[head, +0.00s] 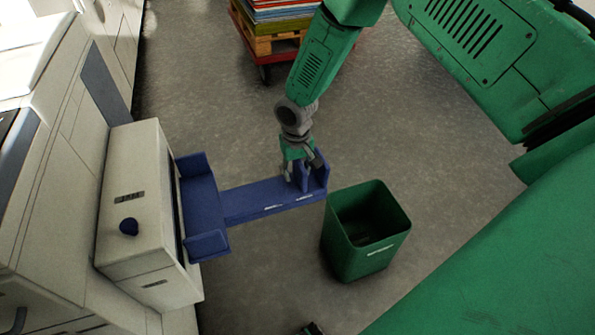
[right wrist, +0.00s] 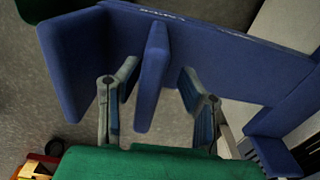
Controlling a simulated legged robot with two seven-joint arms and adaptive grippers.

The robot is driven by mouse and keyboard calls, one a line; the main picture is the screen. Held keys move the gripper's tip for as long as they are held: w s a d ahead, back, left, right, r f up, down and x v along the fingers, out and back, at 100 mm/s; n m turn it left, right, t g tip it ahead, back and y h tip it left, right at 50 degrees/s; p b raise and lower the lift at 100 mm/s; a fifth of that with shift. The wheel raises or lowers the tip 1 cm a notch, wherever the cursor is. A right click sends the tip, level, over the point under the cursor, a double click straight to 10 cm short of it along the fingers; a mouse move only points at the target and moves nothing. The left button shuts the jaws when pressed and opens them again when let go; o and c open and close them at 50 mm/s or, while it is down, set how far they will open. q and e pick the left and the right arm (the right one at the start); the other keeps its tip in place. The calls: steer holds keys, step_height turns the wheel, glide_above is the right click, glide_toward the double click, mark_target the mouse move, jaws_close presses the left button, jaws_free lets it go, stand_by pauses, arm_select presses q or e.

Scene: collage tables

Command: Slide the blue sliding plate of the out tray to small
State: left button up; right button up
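The blue out tray (head: 262,199) sticks out from the side of a white machine as a long flat arm with an upright end wall; its base also shows in the right wrist view (right wrist: 225,52). The blue sliding plate (right wrist: 152,78) stands upright across it, near the outer end wall (right wrist: 72,62). My right gripper (head: 301,168) reaches down over that end. In the right wrist view my right gripper (right wrist: 158,103) is open, with one finger on each side of the plate and visible gaps. A small dark green part at the head view's bottom edge may be my left gripper.
A green bin (head: 366,234) stands on the floor close to the tray's outer end. A red cart with a pallet (head: 272,40) and stacked sheets is at the top. Grey floor lies between.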

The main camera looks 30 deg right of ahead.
steer(key=c, duration=0.5)
steer(key=shift+d, duration=0.3)
jaws_close()
steer(key=shift+s+d+f, duration=0.1)
steer(key=shift+d+f, duration=0.05)
steer(key=shift+d, duration=0.2)
steer(key=a, duration=0.3)
steer(key=w+a, duration=0.1)
steer(key=a, duration=0.2)
steer(key=w+a, duration=0.1)
steer(key=a, duration=0.2)
steer(key=shift+w+a, duration=0.15)
steer(key=shift+a, duration=0.1)
steer(key=shift+d, duration=0.35)
steer(key=shift+o, duration=1.8)
jaws_free()
steer(key=shift+o, duration=0.7)
steer(key=shift+w+f, duration=0.1)
steer(key=shift+f, duration=0.1)
steer(key=shift+a+r, duration=0.25)
steer(key=shift+r, duration=0.25)
arm_select(q)
steer(key=shift+s+d+r, duration=0.1)
steer(key=shift+d+r, duration=0.1)
steer(key=shift+d, duration=0.05)
arm_select(e)
step_height(320, 180, up, 11)
